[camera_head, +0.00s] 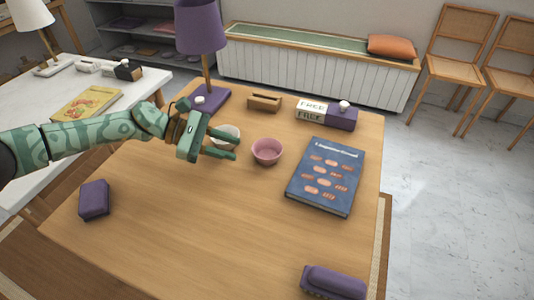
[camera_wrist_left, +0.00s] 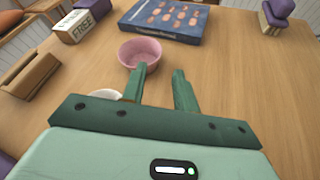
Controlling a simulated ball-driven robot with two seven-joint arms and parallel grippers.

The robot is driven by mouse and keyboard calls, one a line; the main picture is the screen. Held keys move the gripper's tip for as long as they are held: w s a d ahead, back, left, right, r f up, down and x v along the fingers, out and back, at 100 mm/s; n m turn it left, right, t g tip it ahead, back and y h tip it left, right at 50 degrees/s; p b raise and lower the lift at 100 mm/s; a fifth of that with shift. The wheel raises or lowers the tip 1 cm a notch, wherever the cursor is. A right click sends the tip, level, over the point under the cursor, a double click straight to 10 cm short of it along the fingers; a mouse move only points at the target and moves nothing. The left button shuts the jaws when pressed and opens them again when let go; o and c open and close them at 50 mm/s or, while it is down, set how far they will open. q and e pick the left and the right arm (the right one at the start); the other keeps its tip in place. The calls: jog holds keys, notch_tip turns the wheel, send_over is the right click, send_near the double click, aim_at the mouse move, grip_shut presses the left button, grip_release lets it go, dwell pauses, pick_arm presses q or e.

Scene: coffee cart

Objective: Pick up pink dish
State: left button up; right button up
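The pink dish (camera_head: 267,151) is a small round bowl standing upright on the wooden table, right of my left gripper. It also shows in the left wrist view (camera_wrist_left: 140,51), just beyond the fingertips. My left gripper (camera_head: 233,146) is open and empty, its two fingers apart and pointing toward the dish. A white bowl (camera_head: 226,136) stands beside the pink dish, partly hidden by the gripper; its rim shows in the left wrist view (camera_wrist_left: 104,94). My right gripper is not in view.
A blue book (camera_head: 324,176) lies right of the dish. Behind stand a wooden holder (camera_head: 265,103), a FREE box (camera_head: 312,111) and a purple lamp (camera_head: 202,28). Purple objects lie at the front left (camera_head: 94,199) and front right (camera_head: 333,282). The table's front middle is clear.

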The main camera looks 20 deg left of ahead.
aim_at(267, 153)
pick_arm(q)
jog(key=b+x, duration=0.1)
jog(key=x, duration=0.7)
jog(key=shift+d, duration=0.1)
grip_shut()
